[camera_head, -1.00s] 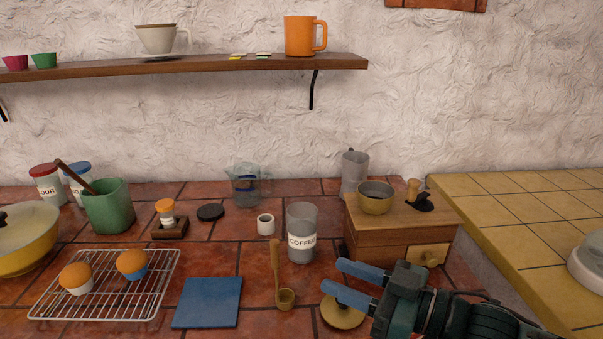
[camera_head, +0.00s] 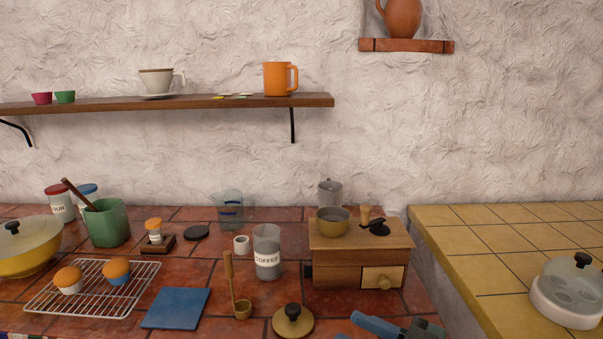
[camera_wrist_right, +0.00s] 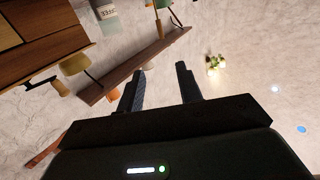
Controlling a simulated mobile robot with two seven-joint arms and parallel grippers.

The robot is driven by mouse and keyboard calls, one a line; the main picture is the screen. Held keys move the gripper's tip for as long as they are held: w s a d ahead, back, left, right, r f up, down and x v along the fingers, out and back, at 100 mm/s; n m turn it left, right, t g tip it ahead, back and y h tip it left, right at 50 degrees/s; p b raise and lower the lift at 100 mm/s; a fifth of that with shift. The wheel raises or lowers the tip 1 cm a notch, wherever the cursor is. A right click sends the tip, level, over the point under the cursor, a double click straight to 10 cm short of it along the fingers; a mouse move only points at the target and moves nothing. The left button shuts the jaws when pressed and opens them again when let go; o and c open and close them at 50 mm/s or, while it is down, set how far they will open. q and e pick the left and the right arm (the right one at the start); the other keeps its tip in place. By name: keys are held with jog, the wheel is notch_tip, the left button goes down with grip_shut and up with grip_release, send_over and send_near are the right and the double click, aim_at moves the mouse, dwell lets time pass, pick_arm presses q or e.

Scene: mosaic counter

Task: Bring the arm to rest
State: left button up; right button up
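My right gripper (camera_head: 375,326) shows only in part at the bottom edge of the head view, low and in front of the wooden coffee grinder (camera_head: 350,274). In the right wrist view, its two dark fingers (camera_wrist_right: 161,80) stand apart with nothing between them. A brass-coloured lid with a dark knob (camera_head: 293,321) lies on the counter to the left of the gripper, and a gap shows between them. My left gripper is not in view.
Near the grinder are a coffee jar (camera_head: 267,252) and a ladle (camera_head: 241,303). A blue square (camera_head: 175,308) and a rack with muffins (camera_head: 133,282) lie further left. The yellow tiled counter (camera_head: 485,245) is mostly bare, with a clear-domed dish (camera_head: 563,311).

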notch_tip(320, 180, down, 14)
jog(key=s+m+t+h+p, duration=0.2)
jog(key=s+m+h, duration=0.1)
jog(key=m+h, duration=0.3)
jog(key=s+d+f+m+g+h, duration=0.1)
jog(key=s+d+f+h, duration=0.4)
jog(key=s+f, duration=0.3)
notch_tip(320, 180, down, 3)
jog(key=shift+s+m+g, duration=0.25)
jog(key=shift+m+g, duration=0.15)
